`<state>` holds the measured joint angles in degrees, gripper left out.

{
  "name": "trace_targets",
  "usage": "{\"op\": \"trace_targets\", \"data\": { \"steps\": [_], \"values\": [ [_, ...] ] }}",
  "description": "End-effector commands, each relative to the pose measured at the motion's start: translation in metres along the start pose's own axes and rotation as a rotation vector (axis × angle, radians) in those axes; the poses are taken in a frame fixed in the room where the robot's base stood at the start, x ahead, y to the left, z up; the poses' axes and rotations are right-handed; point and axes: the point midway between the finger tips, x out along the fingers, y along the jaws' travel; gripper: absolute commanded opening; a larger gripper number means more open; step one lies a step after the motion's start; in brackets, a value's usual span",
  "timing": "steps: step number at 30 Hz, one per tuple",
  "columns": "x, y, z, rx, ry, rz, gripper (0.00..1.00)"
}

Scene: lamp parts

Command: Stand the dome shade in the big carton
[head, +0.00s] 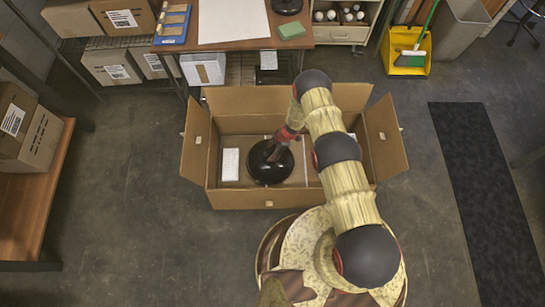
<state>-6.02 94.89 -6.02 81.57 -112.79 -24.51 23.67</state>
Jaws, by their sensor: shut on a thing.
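The big carton (250,199) stands open on the floor in the middle of the head view, its flaps folded outward. The black dome shade (268,170) is inside the carton's outline, left of its middle, dome side up. I cannot tell whether it touches the carton floor. My gripper (276,150) is over the top of the shade and shut on it. The fingertips are small and dark here. My arm hides the right part of the carton's inside.
A white box (230,164) lies in the carton at left. A side bench (38,185) is at left. A dark mat (480,190) lies at right. Floor around the carton is clear.

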Motion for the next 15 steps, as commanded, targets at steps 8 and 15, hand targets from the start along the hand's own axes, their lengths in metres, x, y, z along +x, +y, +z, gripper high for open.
{"op": "trace_targets", "data": {
  "steps": [8, 15],
  "values": [
    [0.026, 0.000, 0.011, -0.001, 0.000, 0.000, 0.00],
    [0.035, 0.002, 0.014, -0.002, 0.001, 0.003, 0.00]
  ]
}}
